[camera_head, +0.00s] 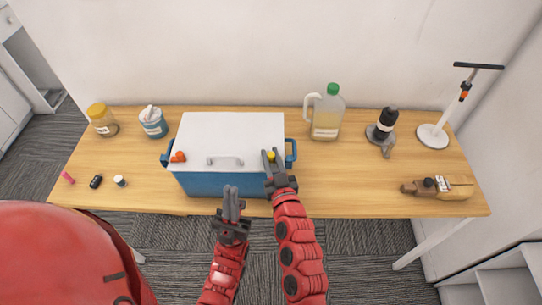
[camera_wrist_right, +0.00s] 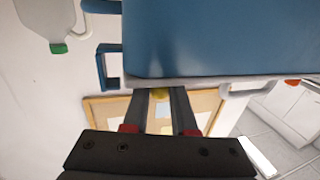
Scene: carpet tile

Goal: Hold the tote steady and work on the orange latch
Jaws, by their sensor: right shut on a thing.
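The tote (camera_head: 205,183) is blue with a white lid (camera_head: 230,130) that has a grey handle (camera_head: 225,160). It stands on the table, lid closed as far as I can see. The orange latch (camera_head: 178,157) is at the lid's front left, and it also shows at the right of the right wrist view (camera_wrist_right: 292,82). A yellow latch (camera_head: 271,155) is at the lid's front right. My right gripper (camera_head: 270,158) is shut on the yellow latch, which shows between its fingers in the right wrist view. My left gripper (camera_head: 232,193) is by the tote's front, fingers close together, nothing visible between them.
On the wooden table (camera_head: 350,185), a yellow-lidded jar (camera_head: 102,120) and a blue tub (camera_head: 153,123) stand left of the tote. The table is clear just right of the tote.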

